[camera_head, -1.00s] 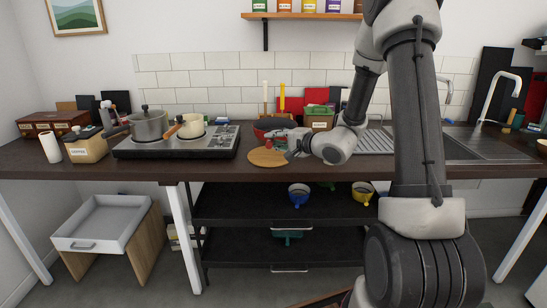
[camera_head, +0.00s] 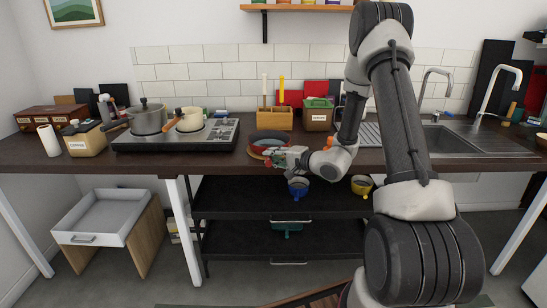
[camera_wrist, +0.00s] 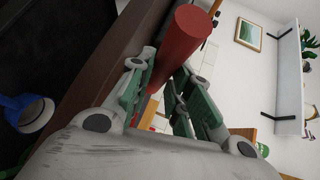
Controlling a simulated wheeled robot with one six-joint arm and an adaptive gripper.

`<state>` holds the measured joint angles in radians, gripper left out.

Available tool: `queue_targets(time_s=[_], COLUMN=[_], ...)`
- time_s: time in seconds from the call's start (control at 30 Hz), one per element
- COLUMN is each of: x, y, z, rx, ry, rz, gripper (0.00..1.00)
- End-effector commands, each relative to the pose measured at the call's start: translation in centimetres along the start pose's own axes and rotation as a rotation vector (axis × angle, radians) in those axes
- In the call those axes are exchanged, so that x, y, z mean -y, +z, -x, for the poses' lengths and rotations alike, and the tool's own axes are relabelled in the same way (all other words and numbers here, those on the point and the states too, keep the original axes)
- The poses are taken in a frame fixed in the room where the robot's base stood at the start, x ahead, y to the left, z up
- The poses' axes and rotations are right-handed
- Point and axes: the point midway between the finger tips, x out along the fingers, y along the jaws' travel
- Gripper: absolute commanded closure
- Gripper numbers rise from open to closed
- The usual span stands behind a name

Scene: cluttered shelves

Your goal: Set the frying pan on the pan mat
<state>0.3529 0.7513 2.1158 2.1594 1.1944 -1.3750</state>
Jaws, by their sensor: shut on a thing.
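The frying pan (camera_head: 270,136) is dark inside with a reddish side, and is level at the counter's front middle. My gripper (camera_head: 283,157) is at the pan's front, shut on its red handle, which shows between the fingers in the wrist view (camera_wrist: 188,42). The round wooden pan mat (camera_head: 257,154) shows only as a thin edge at the pan's front left; the pan hides the rest. I cannot tell whether the pan touches the mat.
A stove (camera_head: 178,140) with a grey pot (camera_head: 148,118) and a cream saucepan (camera_head: 189,119) stands left. A blue pan (camera_head: 298,187) and a yellow one (camera_head: 361,186) are on the shelf below.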

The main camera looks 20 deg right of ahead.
Motion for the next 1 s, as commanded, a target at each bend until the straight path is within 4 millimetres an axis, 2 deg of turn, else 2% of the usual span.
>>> queue_targets(time_s=[0.17,0.2,0.3,0.33,0.67,0.77,1.0], x=[-0.1,-0.2,-0.2,-0.2,0.1,0.1,0.1], y=[0.0,0.0,0.0,0.0,0.0,-0.1,-0.1], z=[-0.1,-0.1,0.0,0.0,0.0,1.1,6.3], rx=[0.000,0.000,0.000,0.000,0.000,-0.002,-0.004], ry=[-0.002,0.000,0.000,0.000,0.000,0.000,0.001], rz=[0.001,0.000,0.000,0.000,0.001,-0.001,-0.002], gripper=[1.00,0.79,0.60,0.59,0.59,0.59,0.59])
